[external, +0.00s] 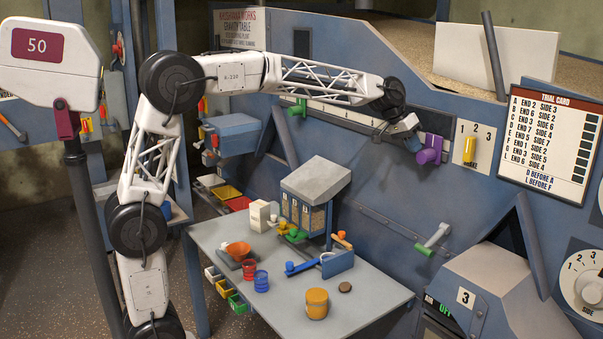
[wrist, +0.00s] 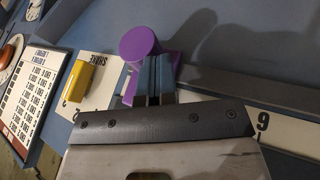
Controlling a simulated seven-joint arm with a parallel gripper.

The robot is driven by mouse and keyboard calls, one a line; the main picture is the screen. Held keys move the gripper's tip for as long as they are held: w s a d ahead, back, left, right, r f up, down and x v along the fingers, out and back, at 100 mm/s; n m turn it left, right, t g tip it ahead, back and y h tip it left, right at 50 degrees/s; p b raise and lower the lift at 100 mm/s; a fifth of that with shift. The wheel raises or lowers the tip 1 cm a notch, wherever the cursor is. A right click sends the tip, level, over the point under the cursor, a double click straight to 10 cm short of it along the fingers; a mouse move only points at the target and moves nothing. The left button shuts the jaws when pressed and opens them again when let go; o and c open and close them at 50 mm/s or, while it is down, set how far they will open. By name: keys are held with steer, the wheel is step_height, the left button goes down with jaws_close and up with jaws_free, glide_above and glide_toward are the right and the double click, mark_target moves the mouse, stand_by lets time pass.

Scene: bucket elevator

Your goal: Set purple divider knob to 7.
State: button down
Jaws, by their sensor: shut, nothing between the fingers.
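The purple divider knob (external: 430,149) sits at the right end of a pale scale strip on the blue sloping panel. It also shows in the wrist view (wrist: 139,43), as a round purple cap on a purple block. My gripper (external: 412,140) is shut and empty, close to the left side of the knob in the external view. In the wrist view the blue-grey fingers (wrist: 155,75) overlap part of the purple block; I cannot tell whether they touch it. Most scale numbers are hidden or too small to read.
A green knob (external: 297,107) sits at the strip's left end. A yellow switch (external: 469,149) with marks 1, 2, 3 and a trial card (external: 552,140) are right of the purple knob. A table (external: 372,310) with a hopper and cups stands below.

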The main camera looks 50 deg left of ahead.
steer(key=shift+d, duration=0.2)
steer(key=shift+a, duration=0.15)
stand_by(0.3)
steer(key=w+a+f+v, duration=0.1)
steer(key=a+v, duration=0.1)
steer(key=v, duration=1)
steer(key=shift+a, duration=0.45)
steer(key=shift+s+r, duration=0.1)
steer(key=shift+r, duration=0.05)
steer(key=shift+s, duration=0.1)
